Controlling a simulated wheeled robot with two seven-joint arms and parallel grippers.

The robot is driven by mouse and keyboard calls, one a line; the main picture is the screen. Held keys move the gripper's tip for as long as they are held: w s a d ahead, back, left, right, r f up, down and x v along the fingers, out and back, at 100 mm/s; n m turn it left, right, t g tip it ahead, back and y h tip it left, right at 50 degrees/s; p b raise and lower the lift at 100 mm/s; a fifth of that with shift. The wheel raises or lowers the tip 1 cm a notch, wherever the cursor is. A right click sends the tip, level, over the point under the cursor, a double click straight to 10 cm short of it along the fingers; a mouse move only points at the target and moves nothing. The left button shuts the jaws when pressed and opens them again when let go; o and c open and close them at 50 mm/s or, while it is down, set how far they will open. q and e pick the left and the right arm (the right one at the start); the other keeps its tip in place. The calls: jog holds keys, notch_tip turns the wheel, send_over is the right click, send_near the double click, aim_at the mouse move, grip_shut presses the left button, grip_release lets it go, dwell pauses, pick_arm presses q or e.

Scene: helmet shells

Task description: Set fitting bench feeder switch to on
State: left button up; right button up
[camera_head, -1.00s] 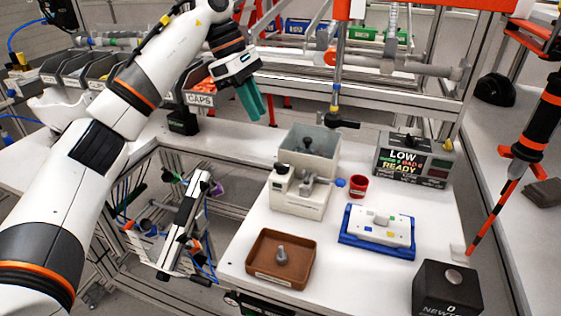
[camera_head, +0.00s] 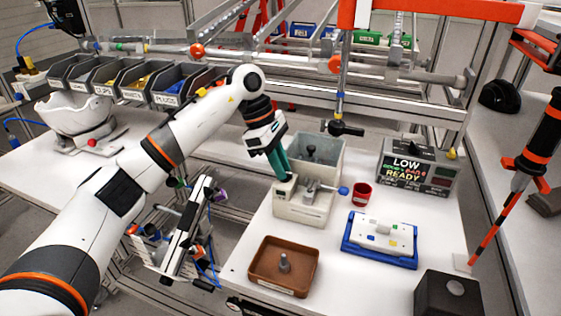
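The fitting bench feeder appears as a beige unit (camera_head: 302,208) with a grey hopper (camera_head: 328,158) behind it and a lever ending in a blue knob (camera_head: 343,190). A small dark switch-like part (camera_head: 284,187) sits on its left top. My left gripper (camera_head: 282,173) points down with teal fingers close together, just above or touching that part; I cannot tell which. The fingers look shut with nothing between them. They partly cover the dark part, so its on or off position is not readable.
A brown tray (camera_head: 256,270), a red cup (camera_head: 362,188), a blue tray (camera_head: 350,250) with a white block, and a display box (camera_head: 412,180) reading LOW and READY stand around the feeder. A black box (camera_head: 440,296) is at front right. Parts bins (camera_head: 165,100) stand behind my arm.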

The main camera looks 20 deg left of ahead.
pick_arm(q)
jog(key=shift+w+f, duration=0.1)
jog(key=shift+c, duration=0.3)
grip_shut()
jog(key=n+b, duration=0.1)
jog(key=n, duration=0.1)
jog(key=n+t+b, duration=0.1)
jog(key=shift+s+n+t, duration=0.2)
jog(key=shift+n+t, duration=0.1)
jog(key=shift+n, duration=0.1)
jog(key=n+t+b, duration=0.1)
jog(key=n, duration=0.1)
jog(key=n+y+b, duration=0.1)
jog(key=n+b, duration=0.1)
jog(key=n, duration=0.1)
jog(key=shift+s+d+t, duration=0.15)
jog(key=shift+s+t, duration=0.05)
jog(key=shift+t, duration=0.2)
jog(key=n+b, duration=0.1)
jog(key=n, duration=0.1)
jog(key=n+y+b, duration=0.1)
jog(key=n, duration=0.1)
jog(key=n+t+y, duration=0.1)
jog(key=shift+s+d+n+b, duration=0.1)
jog(key=shift+d+n+b, duration=0.15)
jog(key=shift+n+b, duration=0.15)
jog(key=shift+d+n+y+b, duration=0.1)
jog(key=shift+n+y+b, duration=0.55)
jog(key=shift+n, duration=0.95)
jog(key=shift+r, duration=0.2)
